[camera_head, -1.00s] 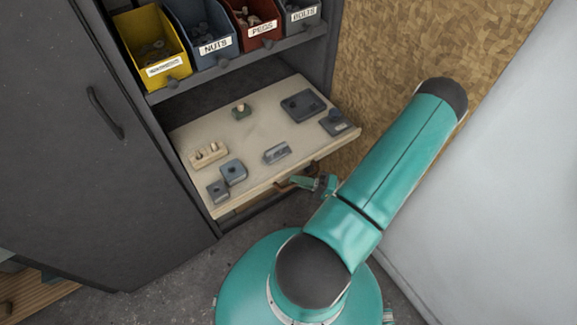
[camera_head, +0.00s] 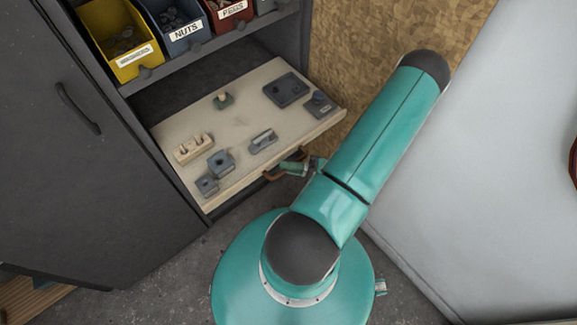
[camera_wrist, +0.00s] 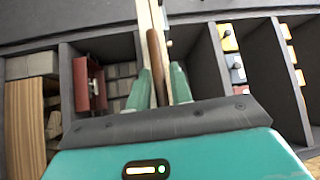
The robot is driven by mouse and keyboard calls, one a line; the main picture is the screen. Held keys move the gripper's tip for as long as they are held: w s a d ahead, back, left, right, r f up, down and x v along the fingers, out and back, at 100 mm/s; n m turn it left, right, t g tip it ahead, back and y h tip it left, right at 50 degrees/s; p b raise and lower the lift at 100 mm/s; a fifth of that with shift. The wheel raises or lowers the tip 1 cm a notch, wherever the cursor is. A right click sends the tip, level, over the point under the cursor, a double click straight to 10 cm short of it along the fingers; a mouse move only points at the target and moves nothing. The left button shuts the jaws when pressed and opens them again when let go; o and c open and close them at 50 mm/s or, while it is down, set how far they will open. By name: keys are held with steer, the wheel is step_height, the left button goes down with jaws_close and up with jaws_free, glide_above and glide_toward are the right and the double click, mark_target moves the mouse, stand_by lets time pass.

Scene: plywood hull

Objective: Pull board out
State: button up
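The pale wooden board (camera_head: 235,128) sticks out of the dark cabinet below the bin shelf. In the wrist view its edge (camera_wrist: 145,25) shows as a light strip. A brown handle (camera_head: 270,177) is fixed on the board's front edge. My gripper (camera_head: 287,167) is at this handle. In the wrist view the two green fingers of my gripper (camera_wrist: 162,75) stand either side of the brown handle (camera_wrist: 156,55), with a narrow gap seeming to remain on the right. The fingers look open; firm contact is not visible.
Several small blocks and fixtures lie on the board, including a dark square plate (camera_head: 285,90) and a wooden block (camera_head: 194,148). Labelled bins (camera_head: 122,42) stand above.

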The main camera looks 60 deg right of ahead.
steer(key=v, duration=1.3)
steer(key=shift+s+d, duration=0.15)
steer(key=shift+s, duration=0.2)
